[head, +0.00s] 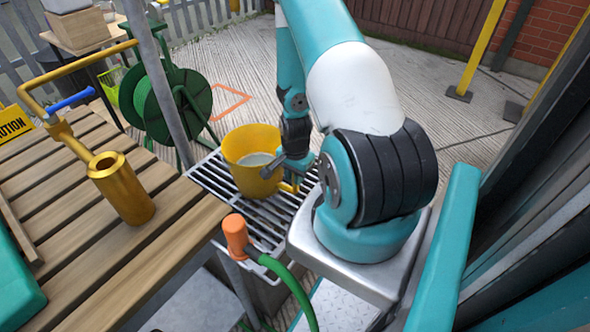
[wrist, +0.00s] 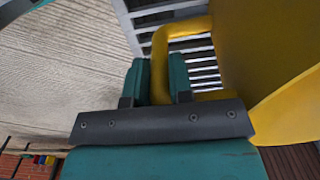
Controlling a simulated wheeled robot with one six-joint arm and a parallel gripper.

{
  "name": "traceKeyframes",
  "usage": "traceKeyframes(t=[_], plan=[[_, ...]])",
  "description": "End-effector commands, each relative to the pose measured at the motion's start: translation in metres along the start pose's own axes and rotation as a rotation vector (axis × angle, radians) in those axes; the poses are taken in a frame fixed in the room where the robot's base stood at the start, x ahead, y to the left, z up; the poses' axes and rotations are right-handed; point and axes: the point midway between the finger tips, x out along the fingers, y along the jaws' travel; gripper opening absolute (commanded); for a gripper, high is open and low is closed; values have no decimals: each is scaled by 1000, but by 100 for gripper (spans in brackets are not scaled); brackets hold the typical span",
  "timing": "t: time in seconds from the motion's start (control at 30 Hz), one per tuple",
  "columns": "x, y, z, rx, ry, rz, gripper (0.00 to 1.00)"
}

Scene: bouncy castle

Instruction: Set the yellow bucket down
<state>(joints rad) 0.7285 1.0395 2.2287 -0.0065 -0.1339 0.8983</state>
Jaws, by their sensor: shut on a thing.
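The yellow bucket (head: 245,178) is upright over the slatted metal grate (head: 213,183), with pale grey contents inside. I cannot tell whether its base touches the grate or hangs just above it. My gripper (head: 272,171) is at the bucket's right side. In the wrist view the gripper (wrist: 158,85) has one teal finger on each side of the bucket's loop handle (wrist: 187,27) and is shut on it. The bucket wall (wrist: 275,50) fills the right of that view, and grate slats show through the handle.
A wooden slatted table (head: 110,235) with a brass tap (head: 123,190) stands left of the grate. A green hose with an orange nozzle (head: 237,237) is at the grate's near edge. A green hose reel (head: 165,105) stands behind. Open paving lies beyond.

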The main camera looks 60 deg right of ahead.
Motion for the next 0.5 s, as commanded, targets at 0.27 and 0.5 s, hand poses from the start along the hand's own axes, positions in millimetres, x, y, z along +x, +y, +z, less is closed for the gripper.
traceKeyframes(t=[0.27,0.5], plan=[[0,-2,-1,0,2,-5,0],[1,0,0,0,0,-1,46]])
